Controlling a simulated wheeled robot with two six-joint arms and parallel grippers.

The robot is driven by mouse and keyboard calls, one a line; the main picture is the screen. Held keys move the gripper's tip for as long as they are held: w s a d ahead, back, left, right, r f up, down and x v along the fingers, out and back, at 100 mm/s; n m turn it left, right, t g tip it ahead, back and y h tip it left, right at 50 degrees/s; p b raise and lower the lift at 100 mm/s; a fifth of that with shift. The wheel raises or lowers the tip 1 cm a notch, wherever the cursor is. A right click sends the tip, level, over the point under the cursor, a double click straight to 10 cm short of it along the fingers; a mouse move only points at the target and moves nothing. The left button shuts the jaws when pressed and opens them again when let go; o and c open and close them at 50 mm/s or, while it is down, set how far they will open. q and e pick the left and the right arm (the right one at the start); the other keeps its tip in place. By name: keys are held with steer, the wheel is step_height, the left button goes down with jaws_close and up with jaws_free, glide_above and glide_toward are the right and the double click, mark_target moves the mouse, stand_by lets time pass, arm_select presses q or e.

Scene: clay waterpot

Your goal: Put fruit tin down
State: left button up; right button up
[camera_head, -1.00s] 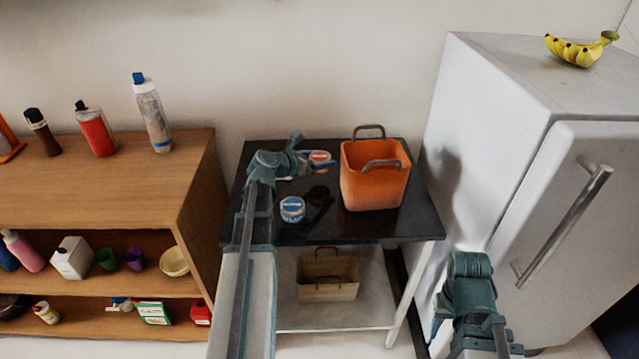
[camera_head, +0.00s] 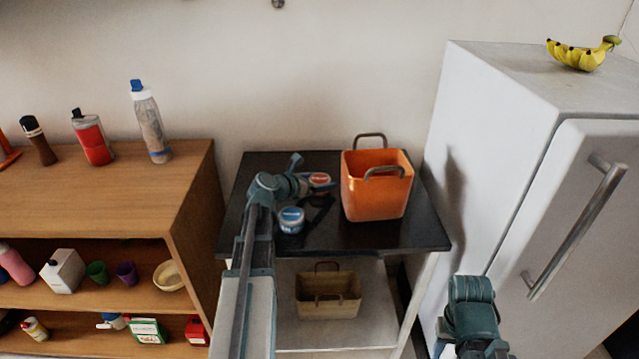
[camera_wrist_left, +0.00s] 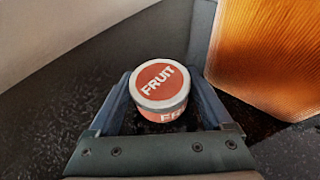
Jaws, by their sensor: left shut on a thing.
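The fruit tin (camera_wrist_left: 160,88) is a short round tin with a red lid lettered FRUIT. My left gripper (camera_wrist_left: 166,100) is shut on it, with one finger on each side, as the left wrist view shows. In the head view the tin (camera_head: 319,179) is at the tip of my left gripper (camera_head: 313,184), over the back of the black table top (camera_head: 345,238), left of the orange basket. The tin is upright. I cannot tell whether its base touches the table. My right arm shows at the lower right, but its fingers are out of view.
An orange basket (camera_head: 376,192) with two handles stands right of the tin, also in the wrist view (camera_wrist_left: 268,55). A wooden shelf (camera_head: 190,190) is left, a fridge (camera_head: 500,130) right. The table's front right is clear.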

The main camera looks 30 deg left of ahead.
arm_select(q)
steer(key=o, duration=1.4)
steer(key=shift+f, duration=0.1)
steer(key=shift+r, duration=0.3)
steer(key=p+v, duration=0.4)
steer(key=v, duration=0.8)
steer(key=shift+f+p, duration=0.15)
steer(key=shift+p, duration=0.25)
